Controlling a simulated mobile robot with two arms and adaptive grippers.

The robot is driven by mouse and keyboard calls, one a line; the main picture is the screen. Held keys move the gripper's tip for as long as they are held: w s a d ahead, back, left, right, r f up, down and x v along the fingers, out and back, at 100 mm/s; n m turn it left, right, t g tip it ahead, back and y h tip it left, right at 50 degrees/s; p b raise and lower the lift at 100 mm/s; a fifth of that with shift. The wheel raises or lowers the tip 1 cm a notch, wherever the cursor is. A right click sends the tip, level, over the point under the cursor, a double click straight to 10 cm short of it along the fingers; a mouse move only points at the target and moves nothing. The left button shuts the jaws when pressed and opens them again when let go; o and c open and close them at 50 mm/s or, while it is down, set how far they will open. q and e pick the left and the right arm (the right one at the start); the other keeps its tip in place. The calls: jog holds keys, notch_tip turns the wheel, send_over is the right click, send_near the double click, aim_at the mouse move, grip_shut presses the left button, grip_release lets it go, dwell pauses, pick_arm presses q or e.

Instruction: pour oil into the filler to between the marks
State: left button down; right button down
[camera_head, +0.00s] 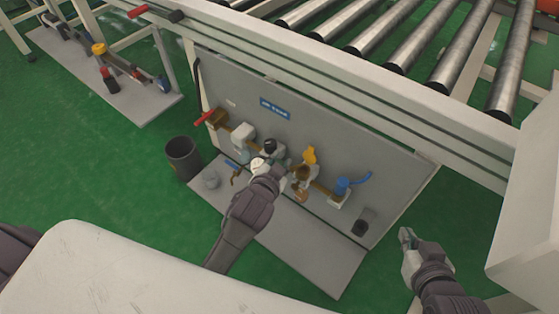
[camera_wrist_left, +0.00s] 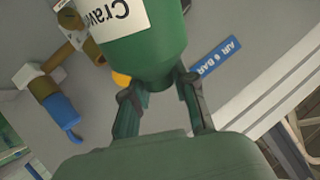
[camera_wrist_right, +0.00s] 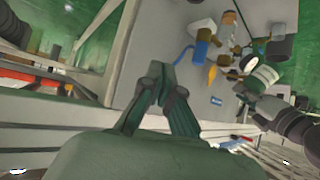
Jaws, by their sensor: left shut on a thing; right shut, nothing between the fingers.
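My left gripper (camera_head: 270,170) is shut on a green bottle (camera_wrist_left: 145,45) with a white label, held in front of the panel's fittings. The bottle also shows in the right wrist view (camera_wrist_right: 263,80), tilted, beside the fittings. In the head view my gripper and wrist partly cover it. A fitting with a yellow top (camera_head: 310,155) and an amber bowl (camera_head: 301,193) sits just right of the bottle. I cannot make out the filler opening, the marks or any oil flow. My right gripper (camera_head: 406,236) is shut and empty, right of the panel, apart from everything.
The grey panel (camera_head: 340,150) carries a blue fitting (camera_head: 342,188), a red handle (camera_head: 203,118) and a white-grey unit (camera_head: 241,136). A dark bin (camera_head: 184,157) stands left on the green floor. A roller conveyor (camera_head: 400,40) runs above. A small dark cup (camera_head: 364,221) is at lower right.

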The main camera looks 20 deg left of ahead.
pick_arm(q)
jog(key=shift+r, duration=0.1)
pick_arm(e)
jog(key=shift+s+f, duration=0.1)
pick_arm(q)
jog(key=shift+w+d+r+p, duration=0.1)
jog(key=shift+r+p, duration=0.05)
jog(key=shift+p, duration=0.55)
jog(key=shift+r+p, duration=0.1)
jog(key=shift+p, duration=0.35)
jog(key=shift+g, duration=0.3)
pick_arm(e)
jog(key=s+d+f+g+h, duration=0.1)
jog(key=s+d+f+g, duration=0.2)
jog(key=s+g, duration=0.3)
jog(key=s+f, duration=0.1)
jog(key=s, duration=0.2)
jog(key=shift+s+d+f+h, duration=0.15)
jog(key=shift+s+f+h, duration=0.15)
jog(key=shift+s+f, duration=0.1)
jog(key=shift+w+r, duration=0.1)
jog(key=shift+r, duration=0.05)
dwell(1.1)
pick_arm(q)
jog(key=shift+w+d+r+m+p, duration=0.1)
jog(key=shift+m+p, duration=0.2)
jog(key=shift+p, duration=0.1)
pick_arm(e)
jog(key=shift+r, duration=0.3)
